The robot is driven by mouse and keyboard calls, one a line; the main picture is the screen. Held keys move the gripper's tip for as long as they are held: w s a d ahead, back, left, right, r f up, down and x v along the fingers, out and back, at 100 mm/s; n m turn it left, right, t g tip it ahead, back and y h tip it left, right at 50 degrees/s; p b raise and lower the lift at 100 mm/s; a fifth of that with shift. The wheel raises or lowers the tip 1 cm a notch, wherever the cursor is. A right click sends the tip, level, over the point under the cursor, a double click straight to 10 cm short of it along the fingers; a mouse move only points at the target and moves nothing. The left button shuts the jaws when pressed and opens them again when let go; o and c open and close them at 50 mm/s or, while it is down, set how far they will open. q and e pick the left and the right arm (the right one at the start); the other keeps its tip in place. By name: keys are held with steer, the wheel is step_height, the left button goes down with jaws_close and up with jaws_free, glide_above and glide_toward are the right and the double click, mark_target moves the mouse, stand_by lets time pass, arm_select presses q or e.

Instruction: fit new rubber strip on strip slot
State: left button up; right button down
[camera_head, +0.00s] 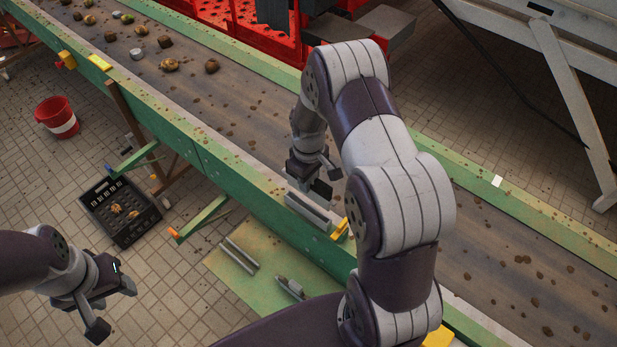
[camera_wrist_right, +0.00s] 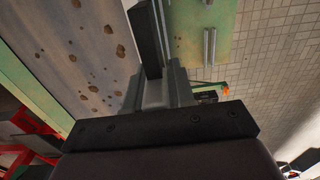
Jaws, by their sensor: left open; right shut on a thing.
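My right gripper (camera_head: 317,190) is over the near green edge of the conveyor, low above a grey block with a long channel, seemingly the strip slot (camera_head: 308,211). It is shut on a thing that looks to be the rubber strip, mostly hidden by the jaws. In the right wrist view, a dark bar (camera_wrist_right: 148,40) runs up from grey parts (camera_wrist_right: 178,85) in front of the gripper; I cannot tell whether the strip is seated or apart. My left gripper (camera_head: 115,308) is open and empty at the lower left, above the floor, away from the slot.
Two grey strips (camera_head: 240,256) lie on the lower green platform (camera_head: 262,283), with a grey tool-like object (camera_head: 291,288) beside them. A black crate (camera_head: 121,226) and red bucket (camera_head: 57,117) stand on the floor. Potatoes and clods lie on the conveyor belt (camera_head: 235,105).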

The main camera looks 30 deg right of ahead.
mark_target(308, 197)
steer(key=f+b, duration=0.1)
steer(key=f, duration=0.1)
steer(key=f+b, duration=0.1)
steer(key=shift+w+a+f, duration=0.2)
steer(key=shift+f, duration=0.15)
steer(key=shift+f+b, duration=0.3)
steer(key=shift+f, duration=0.05)
steer(key=shift+d, duration=0.1)
steer(key=shift+s, duration=0.1)
steer(key=shift+r, duration=0.1)
stand_by(0.6)
steer(key=shift+f+b, duration=1.65)
steer(key=shift+f, duration=1)
steer(key=c, duration=0.9)
jaws_free()
